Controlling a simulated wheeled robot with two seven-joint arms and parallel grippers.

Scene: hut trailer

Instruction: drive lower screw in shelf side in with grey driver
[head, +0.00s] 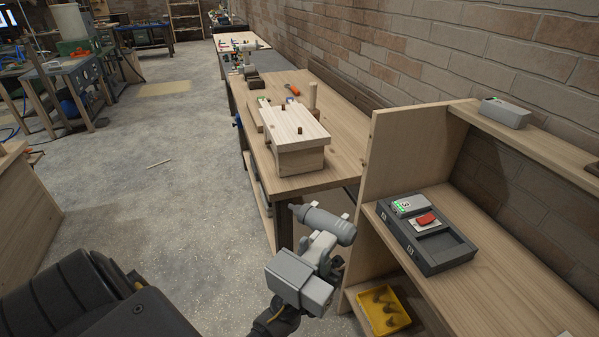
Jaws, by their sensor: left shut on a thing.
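My left gripper (326,246) is shut on the grey driver (322,221), a pale grey rounded tool. The driver lies across the jaws, its narrower end toward the left of the picture. It is held in the air in front of the wooden shelf unit, to the left of the shelf side (402,150) in the picture. No contact between driver and shelf shows. I cannot make out any screw in the shelf side; the lower screw is not visible from here. My right gripper is not in view.
A grey tray (456,252) with a charger-like device and a red item stands on the shelf board. A yellow bin (383,312) sits below, a grey box (505,113) on top. A workbench (345,150) with a wooden block assembly (297,160) stands behind. The floor at left is mostly open.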

